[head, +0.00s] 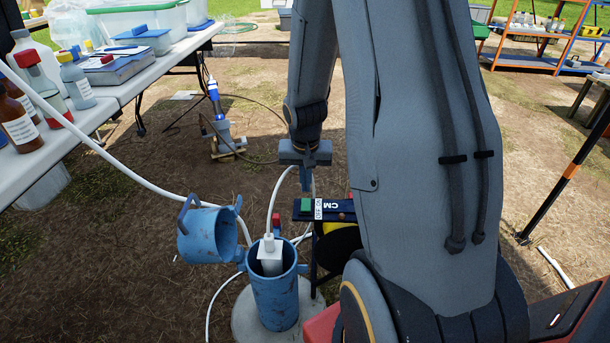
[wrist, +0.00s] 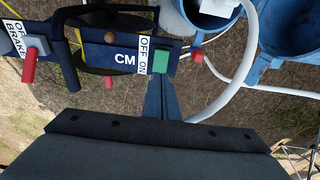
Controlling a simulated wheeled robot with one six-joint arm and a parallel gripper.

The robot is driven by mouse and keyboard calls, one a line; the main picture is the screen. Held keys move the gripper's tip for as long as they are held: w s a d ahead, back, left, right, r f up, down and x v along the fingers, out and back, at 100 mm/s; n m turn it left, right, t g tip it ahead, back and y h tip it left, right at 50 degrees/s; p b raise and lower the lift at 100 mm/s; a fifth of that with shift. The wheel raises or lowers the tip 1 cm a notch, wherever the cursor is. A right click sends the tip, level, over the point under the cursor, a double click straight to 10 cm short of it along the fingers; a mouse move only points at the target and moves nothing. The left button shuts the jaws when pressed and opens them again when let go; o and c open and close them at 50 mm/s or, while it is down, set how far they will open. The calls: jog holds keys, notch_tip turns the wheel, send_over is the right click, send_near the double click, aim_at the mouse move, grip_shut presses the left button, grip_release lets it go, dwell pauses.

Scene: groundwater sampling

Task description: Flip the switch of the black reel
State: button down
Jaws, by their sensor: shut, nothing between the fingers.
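The black reel (head: 338,248) stands beside the blue well pipe in the head view, partly hidden by my arm. Its dark blue top panel (wrist: 105,38) carries the letters CM and a white OFF/ON label (wrist: 143,55). The green switch (wrist: 160,60) sits beside that label; it also shows in the head view (head: 305,205). I cannot tell which position it is in. My gripper (head: 305,186) points down, shut and empty, with its fingertips (wrist: 164,82) close to the green switch. I cannot tell whether they touch it.
A red brake lever (wrist: 29,68) is on the reel's left in the wrist view. The open blue well casing (head: 273,300) holds a white fitting (head: 270,252); its blue cap (head: 205,235) hangs open. White hoses curve nearby. A table with bottles (head: 120,75) stands at left.

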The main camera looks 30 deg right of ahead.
aim_at(305, 201)
jog(key=shift+w+d+f+b, duration=0.15)
jog(key=shift+f+b, duration=0.1)
jog(key=shift+f, duration=0.65)
jog(key=shift+w+d+f+b, duration=0.15)
jog(key=shift+f+b, duration=0.1)
jog(key=shift+f, duration=0.6)
jog(key=shift+w+f+b, duration=0.15)
jog(key=shift+f+b, duration=0.1)
jog(key=shift+f, duration=0.65)
jog(key=shift+r+p, duration=0.1)
jog(key=shift+p, duration=0.6)
